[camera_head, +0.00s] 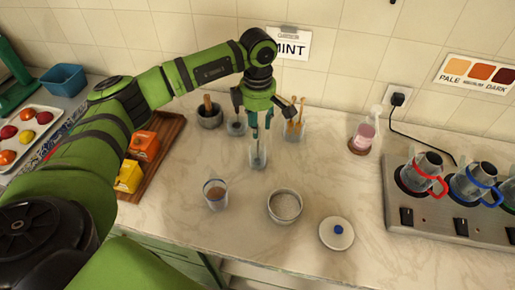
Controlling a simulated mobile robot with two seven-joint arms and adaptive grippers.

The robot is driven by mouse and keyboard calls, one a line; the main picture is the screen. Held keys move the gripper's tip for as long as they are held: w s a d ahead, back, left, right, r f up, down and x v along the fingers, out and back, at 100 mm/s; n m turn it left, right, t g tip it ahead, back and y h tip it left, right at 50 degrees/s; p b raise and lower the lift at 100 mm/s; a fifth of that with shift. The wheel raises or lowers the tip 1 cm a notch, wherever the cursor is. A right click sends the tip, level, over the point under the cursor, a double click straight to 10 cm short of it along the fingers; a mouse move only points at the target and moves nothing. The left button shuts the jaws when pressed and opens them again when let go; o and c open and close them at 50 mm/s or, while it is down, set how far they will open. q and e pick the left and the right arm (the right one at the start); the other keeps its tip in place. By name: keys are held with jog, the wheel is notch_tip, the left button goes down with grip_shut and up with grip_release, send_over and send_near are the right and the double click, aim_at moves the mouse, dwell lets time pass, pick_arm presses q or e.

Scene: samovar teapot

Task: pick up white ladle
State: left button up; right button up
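I cannot make out a white ladle clearly. My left gripper (261,132) points down over a tall clear glass (258,158) near the middle of the counter. Narrow teal parts show below its wrist, at or inside the glass's mouth. I cannot tell whether its fingers are open or shut, or whether they touch anything. The arm and gripper hide part of what stands there. My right gripper is not in view.
Beside the glass stand a dark mortar with a pestle (209,114) and a clear holder (294,130) with wooden utensils. In front are a cup of brown contents (215,194), an open pot (285,206) and a white lid (337,233). A stove (435,215) with metal jugs is right.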

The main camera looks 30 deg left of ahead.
pick_arm(q)
grip_shut()
jog(key=shift+r, duration=0.1)
